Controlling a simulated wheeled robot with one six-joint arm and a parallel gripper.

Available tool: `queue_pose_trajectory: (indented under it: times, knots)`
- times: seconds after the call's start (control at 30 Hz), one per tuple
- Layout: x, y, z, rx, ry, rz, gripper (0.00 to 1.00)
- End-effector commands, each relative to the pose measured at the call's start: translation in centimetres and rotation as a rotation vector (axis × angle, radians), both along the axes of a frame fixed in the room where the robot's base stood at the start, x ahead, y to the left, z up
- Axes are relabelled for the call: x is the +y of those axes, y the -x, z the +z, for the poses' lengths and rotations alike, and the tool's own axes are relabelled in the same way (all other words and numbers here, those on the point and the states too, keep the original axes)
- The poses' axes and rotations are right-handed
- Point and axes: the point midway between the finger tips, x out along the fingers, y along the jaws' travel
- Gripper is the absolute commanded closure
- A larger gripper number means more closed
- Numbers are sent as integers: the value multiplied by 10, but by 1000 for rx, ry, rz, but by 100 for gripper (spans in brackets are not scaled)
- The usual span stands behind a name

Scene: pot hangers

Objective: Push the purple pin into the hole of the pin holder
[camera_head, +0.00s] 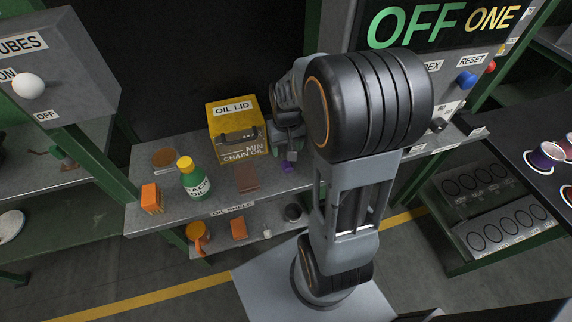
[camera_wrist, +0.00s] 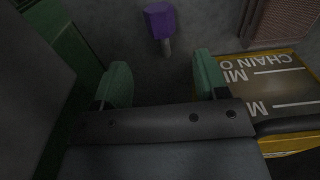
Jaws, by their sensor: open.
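The purple pin (camera_head: 287,165) is on the oil shelf, just right of the yellow oil box. In the wrist view the pin (camera_wrist: 160,20) shows a purple head and a short grey shaft pointing towards my gripper. My gripper (camera_wrist: 163,80) is open, with its two green-tipped fingers apart and nothing between them. The pin is beyond the fingertips, roughly in line with the gap and not touched. In the head view my gripper is largely hidden behind my arm. I cannot make out the pin holder or its hole in either view.
The yellow chain oil box (camera_head: 236,133) stands close beside my gripper, and it also shows in the wrist view (camera_wrist: 285,85). A brown block (camera_head: 246,178), a green oil bottle (camera_head: 194,178) and an orange box (camera_head: 151,198) are on the shelf (camera_head: 215,195). A green post (camera_wrist: 65,40) stands opposite.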

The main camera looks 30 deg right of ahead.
Motion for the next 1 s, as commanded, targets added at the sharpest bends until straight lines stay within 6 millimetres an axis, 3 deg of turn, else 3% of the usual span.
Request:
queue_pose_trajectory:
  times: [0.33, 0.63, 1.0]
  knots:
    - [1, 0, -24, 3, -1, 1, 33]
    - [3, 0, -62, 3, -1, 0, 33]
    - [3, -1, -68, 0, 0, 0, 34]
